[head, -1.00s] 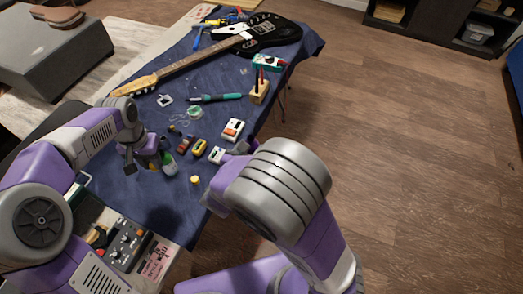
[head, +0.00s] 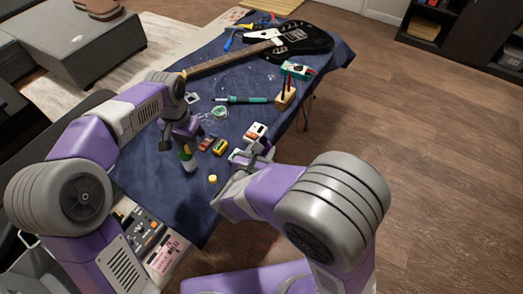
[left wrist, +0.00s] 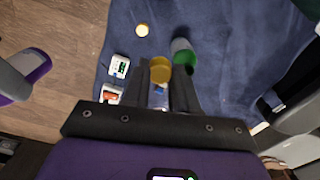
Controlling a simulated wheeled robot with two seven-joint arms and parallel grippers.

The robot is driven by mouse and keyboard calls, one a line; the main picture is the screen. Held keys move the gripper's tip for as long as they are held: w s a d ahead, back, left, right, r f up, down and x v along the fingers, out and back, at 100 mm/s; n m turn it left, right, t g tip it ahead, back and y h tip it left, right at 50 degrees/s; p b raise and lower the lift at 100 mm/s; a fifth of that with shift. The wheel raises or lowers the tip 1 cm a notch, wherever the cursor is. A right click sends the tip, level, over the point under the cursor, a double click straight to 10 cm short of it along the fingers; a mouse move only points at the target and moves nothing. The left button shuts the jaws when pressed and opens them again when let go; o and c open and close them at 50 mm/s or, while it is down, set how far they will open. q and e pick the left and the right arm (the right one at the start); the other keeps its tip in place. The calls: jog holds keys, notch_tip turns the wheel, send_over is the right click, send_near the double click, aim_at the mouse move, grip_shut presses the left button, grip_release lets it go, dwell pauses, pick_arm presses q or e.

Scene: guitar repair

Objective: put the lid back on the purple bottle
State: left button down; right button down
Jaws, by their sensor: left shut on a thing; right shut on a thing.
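My left gripper (head: 178,149) is over the table's near-left part, pointing down. In the left wrist view it is shut on a round yellow thing (left wrist: 160,70); I cannot tell whether this is a loose lid or the top of something. A green and white bottle (head: 188,160) stands close beside it, also in the left wrist view (left wrist: 183,52). A small round yellow lid (head: 213,179) lies on the cloth, apart from both grippers. My right gripper (head: 257,152) is shut by the table's right edge; what it holds is unclear. I cannot make out a purple bottle.
A blue cloth (head: 205,205) covers the table. A soldering iron (head: 240,100), a wooden holder (head: 285,97) and a guitar (head: 290,42) lie farther back. The cloth around the lid is clear.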

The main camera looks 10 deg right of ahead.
pick_arm(q)
jog(key=s+d+r+m, duration=0.2)
jog(key=d+r+m, duration=0.2)
jog(key=d, duration=0.6)
jog(key=s+d+r+m, duration=0.2)
jog(key=d+r+m, duration=0.1)
jog(key=d+r, duration=0.5)
jog(key=d, duration=0.3)
jog(key=shift+r+m, duration=0.4)
jog(key=shift+f, duration=2)
jog(key=shift+s+a+f, duration=0.1)
jog(key=shift+f, duration=0.85)
jog(key=shift+f, duration=0.55)
